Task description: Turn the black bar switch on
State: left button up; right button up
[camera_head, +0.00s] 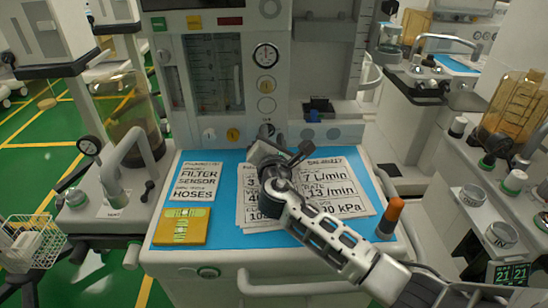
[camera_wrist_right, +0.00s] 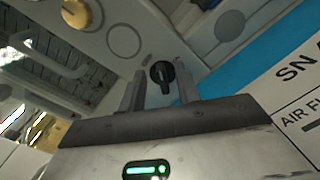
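The black bar switch (camera_wrist_right: 163,74) is on the pale lower front panel of the anaesthesia cart. In the right wrist view it shows between the two fingers of my right gripper (camera_wrist_right: 160,68), which stand apart with a gap on each side of it. I cannot tell how far the fingertips are from the panel. In the head view my right gripper (camera_head: 267,143) is at the panel above the blue mat and hides most of the switch. My left gripper is not in view.
Printed paper sheets (camera_head: 345,178) and a yellow card (camera_head: 182,227) lie on the blue mat (camera_head: 222,240). An orange-capped bottle (camera_head: 389,218) stands at the right front corner. Carts stand on both sides.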

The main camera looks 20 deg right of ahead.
jog(key=v, duration=1.4)
jog(key=shift+s+a, duration=0.1)
jog(key=shift+s, duration=0.25)
